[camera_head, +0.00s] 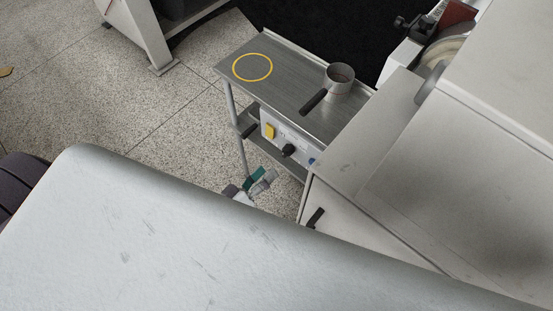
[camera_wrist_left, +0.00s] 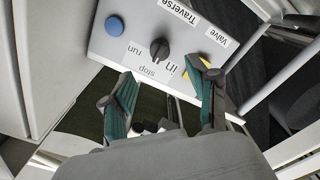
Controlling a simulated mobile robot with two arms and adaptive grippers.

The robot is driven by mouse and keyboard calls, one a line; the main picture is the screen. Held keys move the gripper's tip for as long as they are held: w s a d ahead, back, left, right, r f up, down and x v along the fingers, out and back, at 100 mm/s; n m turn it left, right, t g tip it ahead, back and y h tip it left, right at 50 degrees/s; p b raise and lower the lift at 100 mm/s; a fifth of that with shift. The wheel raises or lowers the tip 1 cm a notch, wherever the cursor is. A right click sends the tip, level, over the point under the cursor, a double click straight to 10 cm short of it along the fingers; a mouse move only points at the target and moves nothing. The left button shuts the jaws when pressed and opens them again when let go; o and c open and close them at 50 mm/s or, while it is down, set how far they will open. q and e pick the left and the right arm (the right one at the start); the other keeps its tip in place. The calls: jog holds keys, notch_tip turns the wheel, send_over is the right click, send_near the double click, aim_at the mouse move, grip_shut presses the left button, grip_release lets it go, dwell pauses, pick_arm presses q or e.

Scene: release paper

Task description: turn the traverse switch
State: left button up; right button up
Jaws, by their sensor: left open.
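The traverse switch is a black rotary knob (camera_wrist_left: 159,48) on a light grey control panel (camera_wrist_left: 110,47), under a "Traverse" label, with "run" and "stop" printed beside it. In the head view the knob (camera_head: 288,150) shows on the front of the panel (camera_head: 281,134) below the small metal table. My left gripper (camera_wrist_left: 163,92) is open, its two green-padded fingers apart, with the knob beyond and between them, not touching. In the head view the left gripper (camera_head: 261,182) is just below the panel, partly hidden by a large pale surface. My right gripper is not in view.
A blue button (camera_wrist_left: 115,25) and a yellow part (camera_wrist_left: 197,66) flank the knob. On the metal table (camera_head: 295,85) are a handled metal cup (camera_head: 340,78) and a yellow ring (camera_head: 252,67). A large machine housing (camera_head: 390,180) stands close on the right.

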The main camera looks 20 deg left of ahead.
pick_arm(q)
jog(key=shift+v, duration=1.6)
